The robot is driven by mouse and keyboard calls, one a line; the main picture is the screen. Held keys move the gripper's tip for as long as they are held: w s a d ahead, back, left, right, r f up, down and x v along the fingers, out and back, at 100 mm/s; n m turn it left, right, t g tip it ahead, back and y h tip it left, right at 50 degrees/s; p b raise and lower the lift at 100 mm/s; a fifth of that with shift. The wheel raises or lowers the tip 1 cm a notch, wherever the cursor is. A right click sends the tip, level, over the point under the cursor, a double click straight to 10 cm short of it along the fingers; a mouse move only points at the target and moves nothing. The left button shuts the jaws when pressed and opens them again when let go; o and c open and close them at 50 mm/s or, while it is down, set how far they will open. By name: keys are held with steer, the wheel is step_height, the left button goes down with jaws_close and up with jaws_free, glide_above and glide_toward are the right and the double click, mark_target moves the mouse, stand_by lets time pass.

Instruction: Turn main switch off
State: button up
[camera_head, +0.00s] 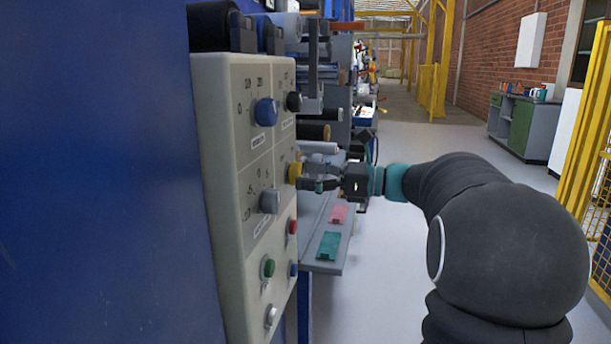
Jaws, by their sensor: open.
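A cream control panel (232,185) stands at the left, seen at a steep angle. It carries a blue knob (265,112), a dark knob (293,102), a grey knob (269,201) and a yellow knob (295,172). No label that I can read tells which one is the main switch. My gripper (306,174) is open, with its fingers pointing left at the panel, right by the yellow knob. I cannot tell whether the fingers touch the knob or are around it. The far side of the knob and its pointer are hidden.
Below the knobs are a red button (291,227), a green button (267,268) and other buttons. A grey shelf (318,263) with teal and pink pieces juts out below my gripper. Machine rollers (313,132) stand behind the panel. The floor to the right is clear, up to yellow fencing (585,120).

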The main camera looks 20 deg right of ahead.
steer(key=shift+w+a, duration=0.25)
steer(key=shift+a, duration=0.2)
steer(key=c, duration=1.2)
steer(key=shift+o, duration=0.2)
steer(key=shift+n, duration=0.3)
steer(key=shift+n+b, duration=5)
steer(key=shift+n, duration=1.6)
